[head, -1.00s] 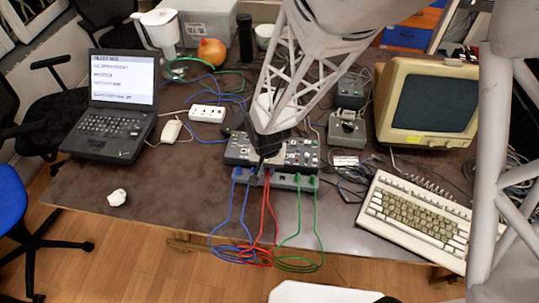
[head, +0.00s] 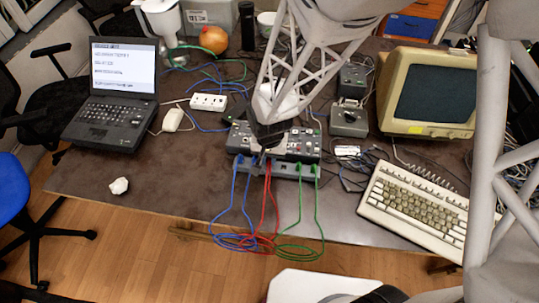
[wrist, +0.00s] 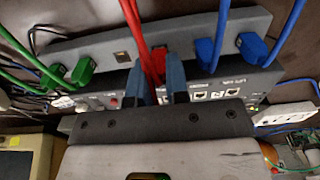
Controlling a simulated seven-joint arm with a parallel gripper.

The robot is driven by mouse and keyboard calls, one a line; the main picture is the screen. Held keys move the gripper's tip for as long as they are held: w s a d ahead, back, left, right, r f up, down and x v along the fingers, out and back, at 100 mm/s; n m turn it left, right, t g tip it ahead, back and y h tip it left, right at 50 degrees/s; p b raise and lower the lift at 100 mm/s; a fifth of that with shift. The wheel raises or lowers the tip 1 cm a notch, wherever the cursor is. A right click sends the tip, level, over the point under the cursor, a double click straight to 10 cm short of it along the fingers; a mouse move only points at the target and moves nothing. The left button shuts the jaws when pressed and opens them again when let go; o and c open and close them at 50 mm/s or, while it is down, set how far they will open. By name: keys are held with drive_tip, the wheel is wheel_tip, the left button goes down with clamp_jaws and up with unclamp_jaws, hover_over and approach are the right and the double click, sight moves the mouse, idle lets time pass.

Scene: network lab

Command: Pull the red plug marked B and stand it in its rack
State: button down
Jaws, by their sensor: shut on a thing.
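A grey panel (wrist: 190,33) holds blue, red and green plugs, their cables looping over the table's front edge. In the wrist view my gripper (wrist: 163,72) has its two blue fingers close around a red plug (wrist: 158,54) and its red cable, right by the panel. I cannot tell whether this plug is seated, and no B mark is readable. An empty port (wrist: 122,57) shows between the red and green plugs. The head view shows my gripper (head: 264,153) above the panel from behind, its fingertips mostly hidden. No rack can be made out for certain.
Blue plugs (wrist: 207,53) stand beside the fingers, and a green plug (wrist: 83,70) is on the other side. A box with switches (head: 300,142) lies behind the panel. A keyboard (head: 415,203) and monitor (head: 430,93) are at right, a laptop (head: 112,110) at left.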

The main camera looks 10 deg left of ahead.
drive_tip(key=shift+f, duration=0.3)
idle(0.5)
drive_tip(key=c, duration=1)
unclamp_jaws()
drive_tip(key=shift+c, duration=0.2)
drive_tip(key=shift+r, duration=3.9)
